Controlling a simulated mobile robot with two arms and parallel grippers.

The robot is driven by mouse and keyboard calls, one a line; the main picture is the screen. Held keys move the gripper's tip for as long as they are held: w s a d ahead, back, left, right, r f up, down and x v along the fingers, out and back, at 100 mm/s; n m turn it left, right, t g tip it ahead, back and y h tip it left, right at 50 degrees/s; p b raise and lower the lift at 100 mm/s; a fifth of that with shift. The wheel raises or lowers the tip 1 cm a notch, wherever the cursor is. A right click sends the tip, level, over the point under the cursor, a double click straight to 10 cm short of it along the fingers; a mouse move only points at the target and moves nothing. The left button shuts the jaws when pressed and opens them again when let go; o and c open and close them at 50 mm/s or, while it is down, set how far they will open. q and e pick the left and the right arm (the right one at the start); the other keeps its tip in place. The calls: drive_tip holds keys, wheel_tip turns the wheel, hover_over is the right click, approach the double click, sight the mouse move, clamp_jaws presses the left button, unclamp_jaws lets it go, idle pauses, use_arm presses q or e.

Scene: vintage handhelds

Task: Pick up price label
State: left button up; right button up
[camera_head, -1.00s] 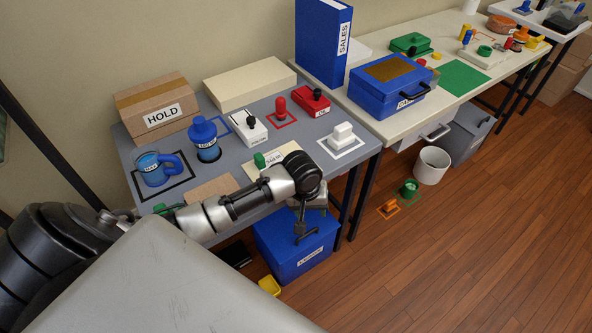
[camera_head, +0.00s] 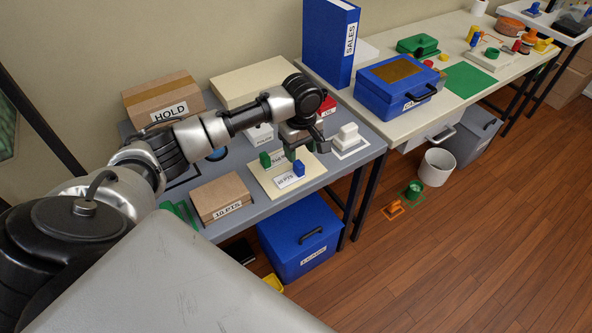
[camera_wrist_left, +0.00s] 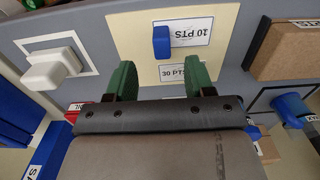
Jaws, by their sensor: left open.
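A cream board (camera_head: 258,180) on the grey table carries white price labels. The label reading 10 PTS (camera_head: 290,180) has a blue block handle (camera_head: 299,168) and lies near the board's front. It also shows in the left wrist view (camera_wrist_left: 191,32), with its blue handle (camera_wrist_left: 162,43) ahead of the fingers. A label reading 30 PTS (camera_wrist_left: 174,73) shows between the fingers there. My right gripper is not seen.
A cardboard box (camera_head: 221,198) marked 10 PTS stands left of the board. A white block (camera_head: 348,137) stands on its square at the right. A red box (camera_head: 328,106) and the HOLD box (camera_head: 165,102) are behind. A blue bin (camera_head: 300,240) sits under the table.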

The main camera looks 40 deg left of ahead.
sight(299, 164)
use_arm(q)
wheel_tip(299, 164, down, 6)
drive_tip(key=shift+s+a+f, duration=0.1)
drive_tip(key=shift+f, duration=0.15)
drive_tip(key=shift+c, duration=0.3)
drive_tip(key=c, duration=0.8)
